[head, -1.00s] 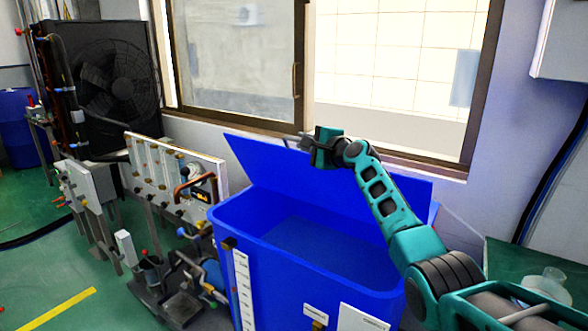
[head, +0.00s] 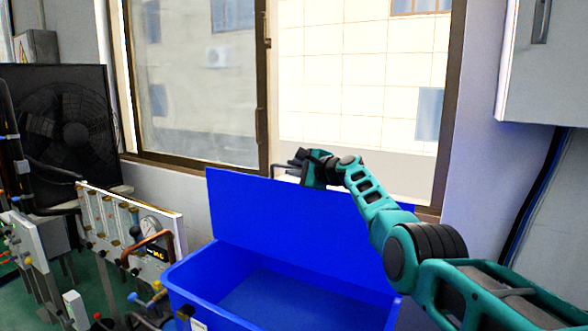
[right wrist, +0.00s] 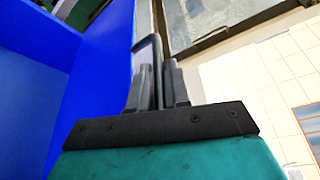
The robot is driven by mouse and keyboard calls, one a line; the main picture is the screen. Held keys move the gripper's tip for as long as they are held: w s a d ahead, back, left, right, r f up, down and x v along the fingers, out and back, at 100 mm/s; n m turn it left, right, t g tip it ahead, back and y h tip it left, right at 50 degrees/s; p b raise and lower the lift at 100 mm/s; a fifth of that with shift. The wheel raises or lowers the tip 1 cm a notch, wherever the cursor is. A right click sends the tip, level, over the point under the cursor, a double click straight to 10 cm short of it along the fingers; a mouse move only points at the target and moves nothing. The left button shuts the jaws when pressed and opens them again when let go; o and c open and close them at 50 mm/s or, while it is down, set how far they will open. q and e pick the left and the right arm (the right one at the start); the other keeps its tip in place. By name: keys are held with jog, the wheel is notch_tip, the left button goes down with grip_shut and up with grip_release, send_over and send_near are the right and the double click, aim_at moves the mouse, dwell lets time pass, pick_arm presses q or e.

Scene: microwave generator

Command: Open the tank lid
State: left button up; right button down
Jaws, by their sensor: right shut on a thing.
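The blue tank (head: 183,273) stands at the bottom centre of the head view, its inside open to sight. Its blue lid (head: 250,210) is raised along the tank's back side, leaning up before the window. My right gripper (head: 298,162) is at the lid's top edge and shut on it. In the right wrist view the two dark fingers (right wrist: 157,85) are close together around a thin edge or handle, with the blue lid (right wrist: 92,90) to their left. What exactly lies between the fingers is mostly hidden. My left gripper is not in view.
A window (head: 195,80) with a brown frame is behind the lid. A gauge panel (head: 115,235) with valves stands left of the tank, and a black fan unit (head: 65,130) is behind it. A grey wall cabinet (head: 545,65) hangs at upper right.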

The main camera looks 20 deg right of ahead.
jog(key=shift+d+r, duration=0.15)
jog(key=c, duration=1.2)
grip_release()
jog(key=shift+o, duration=0.2)
jog(key=shift+s+d+p, duration=0.3)
jog(key=shift+s+p, duration=0.2)
jog(key=shift+s, duration=0.05)
jog(key=shift+s+r+p, duration=0.1)
jog(key=shift+s+p, duration=0.2)
jog(key=shift+s, duration=0.3)
jog(key=v, duration=1)
jog(key=shift+s, duration=0.2)
